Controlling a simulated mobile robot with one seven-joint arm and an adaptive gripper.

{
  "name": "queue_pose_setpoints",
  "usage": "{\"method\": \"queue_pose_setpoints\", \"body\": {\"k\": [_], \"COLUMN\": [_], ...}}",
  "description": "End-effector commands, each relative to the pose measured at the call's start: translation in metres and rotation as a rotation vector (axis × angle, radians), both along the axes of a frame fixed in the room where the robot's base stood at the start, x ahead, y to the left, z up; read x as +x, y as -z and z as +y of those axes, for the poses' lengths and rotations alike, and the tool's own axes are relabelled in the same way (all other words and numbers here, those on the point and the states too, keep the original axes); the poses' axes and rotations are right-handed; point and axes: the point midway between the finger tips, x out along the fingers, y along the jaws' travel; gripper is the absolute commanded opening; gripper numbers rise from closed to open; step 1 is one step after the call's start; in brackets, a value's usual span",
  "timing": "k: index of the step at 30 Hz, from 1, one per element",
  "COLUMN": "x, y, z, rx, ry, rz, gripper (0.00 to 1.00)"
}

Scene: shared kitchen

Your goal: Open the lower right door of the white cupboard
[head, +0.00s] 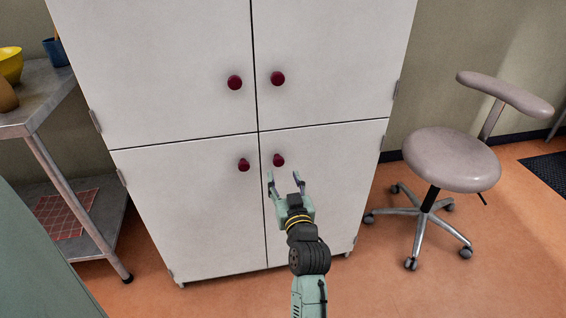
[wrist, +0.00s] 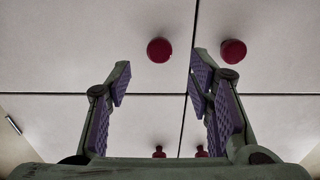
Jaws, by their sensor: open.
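The white cupboard (head: 180,70) stands in front of me with its four doors shut. The lower right door (head: 325,180) carries a dark red knob (head: 278,160) near the centre seam. My gripper (head: 284,177) is open and empty, in front of this door, with its fingertips just below the knob in the head view. The wrist view appears upside down. There the same knob (wrist: 159,50) shows beyond and between the two open fingers (wrist: 160,72). I see no contact between fingers and knob.
The lower left door's knob (head: 243,165) is close to the left of my gripper. Two upper knobs (head: 235,82) (head: 277,78) sit above. A grey swivel chair (head: 452,160) stands to the right, with orange floor between it and the cupboard. A metal table (head: 45,95) stands left.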

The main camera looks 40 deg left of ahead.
Motion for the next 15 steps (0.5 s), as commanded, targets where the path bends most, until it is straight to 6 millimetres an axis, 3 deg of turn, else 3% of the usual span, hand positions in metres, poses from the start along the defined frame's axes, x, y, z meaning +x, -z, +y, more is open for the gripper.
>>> {"method": "queue_pose_setpoints", "body": {"k": [6, 15], "x": [0.027, 0.044], "y": [-0.003, -0.001], "z": [0.033, 0.052], "rx": [-0.001, 0.001], "ry": [-0.002, 0.0], "rz": [-0.001, -0.001], "gripper": [0.47, 0.47]}}
